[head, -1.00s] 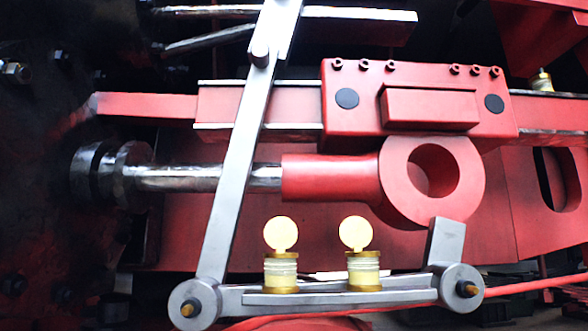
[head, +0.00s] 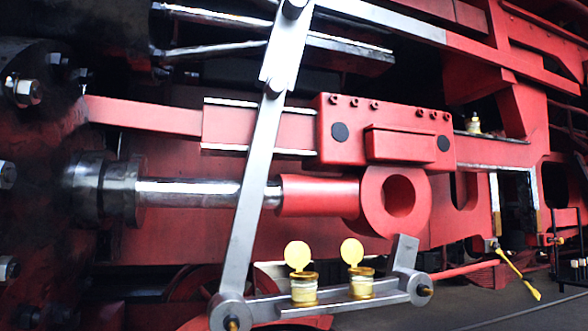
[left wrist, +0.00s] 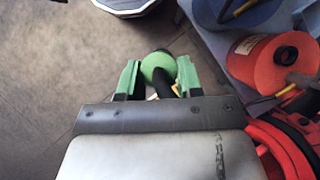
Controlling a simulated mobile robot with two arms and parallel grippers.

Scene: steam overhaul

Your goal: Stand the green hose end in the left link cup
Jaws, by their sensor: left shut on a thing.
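The left link cup (head: 304,292) is a small brass-and-glass cup with its round yellow lid (head: 298,255) standing open. It sits on the grey link bar (head: 330,306) in the head view, beside a similar right cup (head: 361,284). My left gripper (left wrist: 158,63) shows only in the left wrist view, its green-padded fingers shut on the green hose end (left wrist: 156,66). The hose end has a rounded green body, and a black part shows below it. Its lower part is hidden by the gripper body. My right gripper is in neither view.
A long grey lever (head: 257,180) slants up from the link's left end. The red crosshead (head: 380,140) and rod eye (head: 375,208) lie above the cups. In the left wrist view, an orange-red drum (left wrist: 262,62) and a blue drum (left wrist: 250,12) stand at right; floor is open at left.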

